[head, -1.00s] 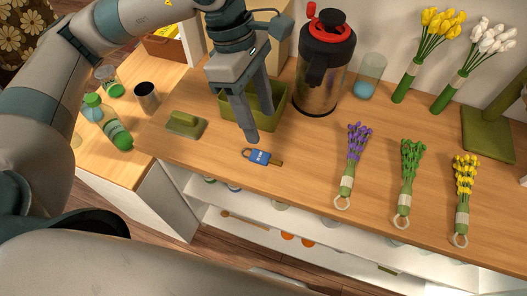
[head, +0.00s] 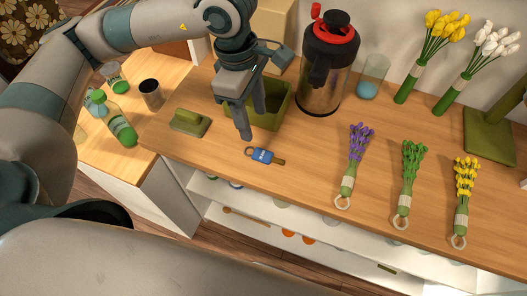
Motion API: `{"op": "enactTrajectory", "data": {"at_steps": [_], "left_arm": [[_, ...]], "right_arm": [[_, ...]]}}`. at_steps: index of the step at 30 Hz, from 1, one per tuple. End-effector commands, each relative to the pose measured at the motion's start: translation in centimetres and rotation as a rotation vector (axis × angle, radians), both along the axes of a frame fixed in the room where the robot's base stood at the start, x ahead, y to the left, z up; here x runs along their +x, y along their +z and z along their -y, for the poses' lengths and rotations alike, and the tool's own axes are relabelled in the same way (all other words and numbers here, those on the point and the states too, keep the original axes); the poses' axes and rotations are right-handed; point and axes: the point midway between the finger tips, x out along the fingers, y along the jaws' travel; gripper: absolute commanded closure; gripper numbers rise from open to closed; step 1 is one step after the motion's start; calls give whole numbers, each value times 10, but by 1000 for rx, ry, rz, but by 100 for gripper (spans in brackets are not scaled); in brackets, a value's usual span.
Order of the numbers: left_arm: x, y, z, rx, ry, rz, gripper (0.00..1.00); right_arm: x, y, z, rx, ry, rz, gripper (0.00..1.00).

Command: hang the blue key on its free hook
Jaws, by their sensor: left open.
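The blue key (head: 264,156) lies flat on the wooden counter, with a ring at its left end and a blue tag with light marks. My left gripper (head: 252,123) is open and empty. Its fingers point down just behind the key and in front of the green box; the nearer fingertip is close to the key's ring, not closed on it. No hook for the key can be made out in this view. My right gripper is not in view.
A dark jug with a red top (head: 325,65) and a glass (head: 371,77) stand behind. Purple (head: 352,165), green (head: 407,185) and yellow (head: 462,200) bunches lie right.

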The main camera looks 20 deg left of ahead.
Motion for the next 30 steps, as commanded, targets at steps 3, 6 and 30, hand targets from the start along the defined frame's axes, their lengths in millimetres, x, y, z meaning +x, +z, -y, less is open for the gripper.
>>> {"op": "enactTrajectory", "data": {"at_steps": [3,6,30], "left_arm": [[-1,-20,2,1,0,-6,50],[-1,-37,5,1,1,-7,50],[0,-77,11,0,0,-2,50]], "right_arm": [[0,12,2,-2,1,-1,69],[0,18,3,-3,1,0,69],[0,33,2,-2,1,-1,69]]}}
